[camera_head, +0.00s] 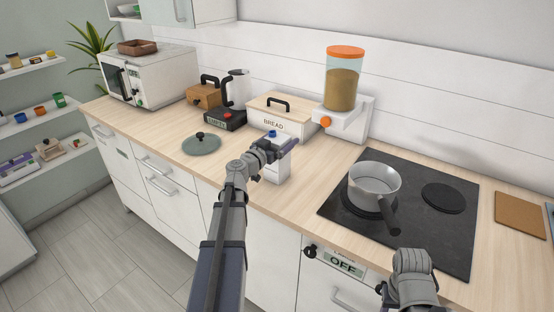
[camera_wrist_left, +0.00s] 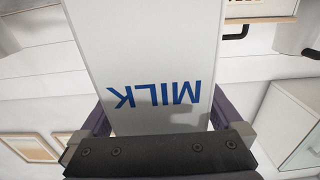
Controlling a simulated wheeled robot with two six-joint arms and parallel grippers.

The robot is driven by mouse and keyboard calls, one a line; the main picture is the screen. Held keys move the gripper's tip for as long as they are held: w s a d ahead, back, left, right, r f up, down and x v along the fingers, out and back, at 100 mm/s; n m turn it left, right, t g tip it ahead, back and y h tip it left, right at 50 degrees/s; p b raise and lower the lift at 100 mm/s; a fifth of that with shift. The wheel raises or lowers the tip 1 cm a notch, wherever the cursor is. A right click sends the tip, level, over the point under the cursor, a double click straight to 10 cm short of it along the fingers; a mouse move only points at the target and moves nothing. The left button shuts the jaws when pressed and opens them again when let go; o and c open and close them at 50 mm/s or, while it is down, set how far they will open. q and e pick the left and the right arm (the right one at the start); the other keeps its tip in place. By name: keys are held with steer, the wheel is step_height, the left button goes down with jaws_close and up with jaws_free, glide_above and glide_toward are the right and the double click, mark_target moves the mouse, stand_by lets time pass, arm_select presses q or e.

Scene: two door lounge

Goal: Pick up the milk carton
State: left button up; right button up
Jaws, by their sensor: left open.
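The milk carton (camera_head: 277,173) is white with a blue cap and stands upright on the wooden counter, in front of the bread box. My left gripper (camera_head: 277,150) is at the carton's upper part, open, and its wrist hides part of the carton. In the left wrist view the carton (camera_wrist_left: 150,50) fills the middle, with blue MILK lettering upside down. The fingers of my left gripper (camera_wrist_left: 158,112) are on either side of it; I cannot tell whether they touch it. My right wrist shows at the lower right of the head view; its fingers do not show.
The bread box (camera_head: 277,125) and a cereal dispenser (camera_head: 344,85) stand behind. A grey lid (camera_head: 201,144) lies to the left. To the right, a pot (camera_head: 374,180) sits on the black hob (camera_head: 430,240). Bare counter (camera_head: 230,182) lies left of the carton.

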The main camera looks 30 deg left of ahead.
arm_select(q)
steer(key=shift+w, duration=0.15)
steer(key=shift+c, duration=0.2)
jaws_close()
stand_by(0.5)
